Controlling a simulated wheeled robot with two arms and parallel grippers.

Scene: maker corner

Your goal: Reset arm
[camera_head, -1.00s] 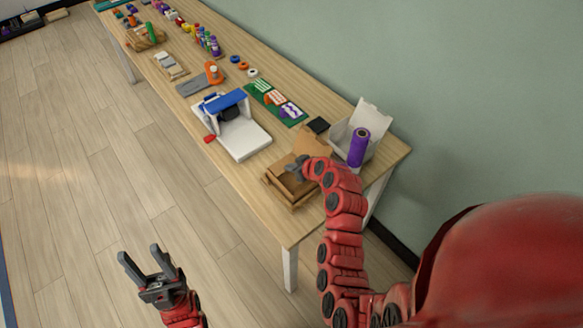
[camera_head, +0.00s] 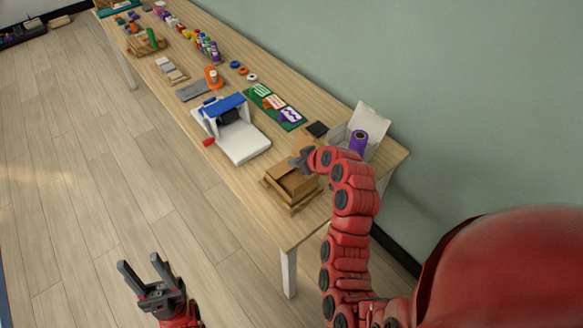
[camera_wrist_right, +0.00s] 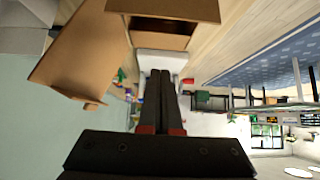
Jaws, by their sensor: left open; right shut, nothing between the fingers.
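My right gripper (camera_head: 299,161) is shut and empty above the near part of the table, just behind the brown cardboard box (camera_head: 287,187). In the right wrist view its two dark fingers (camera_wrist_right: 160,82) lie together with nothing between them. The cardboard box also shows there (camera_wrist_right: 160,35), with a large brown flap (camera_wrist_right: 82,55) to its left. My left gripper (camera_head: 156,285) is open and empty over the floor, left of the table. My right arm hides part of the table around the box.
A white open box (camera_head: 368,118) holding a purple cylinder (camera_head: 359,143) stands near the wall. A white machine with a blue top (camera_head: 232,120) sits further along the table (camera_head: 255,192). The floor (camera_head: 90,190) at left is clear.

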